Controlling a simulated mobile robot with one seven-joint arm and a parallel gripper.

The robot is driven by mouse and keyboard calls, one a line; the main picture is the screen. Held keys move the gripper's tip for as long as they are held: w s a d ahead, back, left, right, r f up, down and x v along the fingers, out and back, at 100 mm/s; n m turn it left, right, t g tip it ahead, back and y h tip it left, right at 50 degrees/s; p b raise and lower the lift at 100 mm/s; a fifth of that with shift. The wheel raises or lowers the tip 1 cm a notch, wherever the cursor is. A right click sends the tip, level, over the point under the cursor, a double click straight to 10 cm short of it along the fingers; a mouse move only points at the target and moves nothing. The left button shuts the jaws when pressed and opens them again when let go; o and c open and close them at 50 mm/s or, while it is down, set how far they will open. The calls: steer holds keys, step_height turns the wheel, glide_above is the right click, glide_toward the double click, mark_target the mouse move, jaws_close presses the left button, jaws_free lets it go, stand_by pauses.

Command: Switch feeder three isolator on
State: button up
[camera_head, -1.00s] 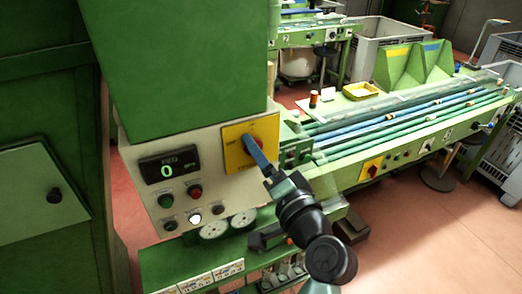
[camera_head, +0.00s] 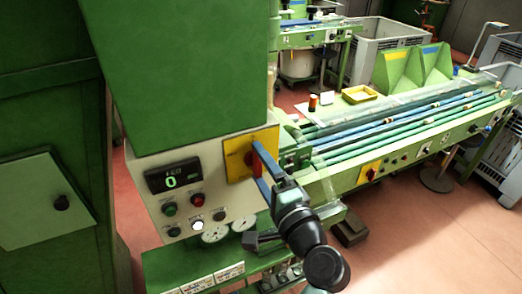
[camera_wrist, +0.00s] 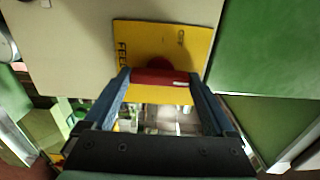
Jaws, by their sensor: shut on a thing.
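The isolator has a yellow plate (camera_head: 238,158) on the control panel's right side, and shows large in the wrist view (camera_wrist: 190,45) with partly readable lettering. Its red handle (camera_wrist: 158,77) lies across between my fingertips, with a round red hub behind it. My gripper (camera_head: 254,163) is shut on this handle, one blue finger at each end. In the head view the fingers sit one above the other in front of the plate and hide most of the handle. The handle looks about upright on the plate.
Left of the plate are a display (camera_head: 171,175) reading 0 and several push buttons (camera_head: 196,199). A green housing (camera_head: 185,75) overhangs the panel. Gauges (camera_head: 215,234) sit below. A green-framed bench (camera_head: 400,125) with long rods extends right.

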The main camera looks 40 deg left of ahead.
steer(key=o, duration=1.1)
steer(key=shift+c, duration=0.2)
steer(key=b+v, duration=0.4)
steer(key=v, duration=0.9)
